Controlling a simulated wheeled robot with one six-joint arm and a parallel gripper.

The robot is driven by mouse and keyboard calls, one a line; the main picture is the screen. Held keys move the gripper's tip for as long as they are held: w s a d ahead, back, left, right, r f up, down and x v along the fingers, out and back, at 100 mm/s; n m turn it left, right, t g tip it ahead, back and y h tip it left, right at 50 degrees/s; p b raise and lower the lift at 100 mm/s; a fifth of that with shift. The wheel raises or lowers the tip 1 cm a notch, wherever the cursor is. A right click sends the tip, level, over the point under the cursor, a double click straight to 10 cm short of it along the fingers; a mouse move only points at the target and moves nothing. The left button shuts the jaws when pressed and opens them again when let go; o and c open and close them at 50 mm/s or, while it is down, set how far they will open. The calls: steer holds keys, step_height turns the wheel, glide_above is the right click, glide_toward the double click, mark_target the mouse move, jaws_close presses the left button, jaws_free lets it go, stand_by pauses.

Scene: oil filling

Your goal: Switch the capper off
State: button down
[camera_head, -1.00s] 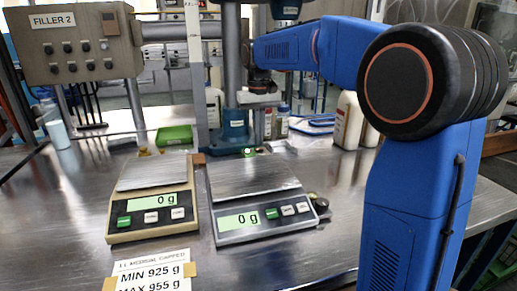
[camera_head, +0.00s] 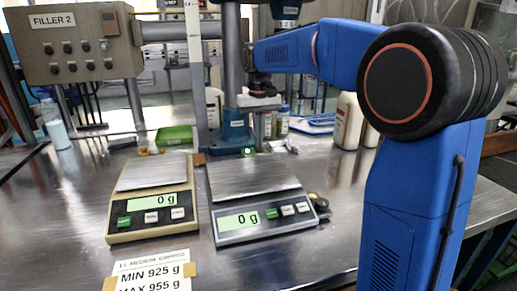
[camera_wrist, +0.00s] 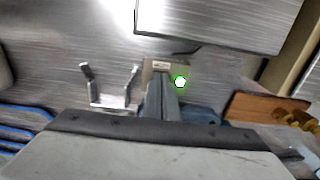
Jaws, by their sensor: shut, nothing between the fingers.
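The capper stands at the back of the bench, with a grey column and a blue base (camera_head: 236,135); its head (camera_head: 285,12) shows at the top edge. A small lit switch button (camera_head: 248,152) with a green glow sits at the foot of the base. In the wrist view the button (camera_wrist: 180,82) is white with a green ring, on a small metal plate (camera_wrist: 158,64). My gripper (camera_wrist: 161,84) is shut and empty, its fingertips just left of the button in that view. Whether they touch it I cannot tell. In the head view my gripper (camera_head: 260,103) is in front of the column, above the button.
Two scales reading 0 g, one beige (camera_head: 152,200) and one grey (camera_head: 258,200), stand in front. White bottles (camera_head: 348,122) stand right of the capper. A green tray (camera_head: 174,136) lies left. A brown block (camera_wrist: 262,107) and metal bracket (camera_wrist: 108,98) flank the button.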

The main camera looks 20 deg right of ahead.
steer(key=shift+f, duration=0.4)
steer(key=shift+r, duration=3.55)
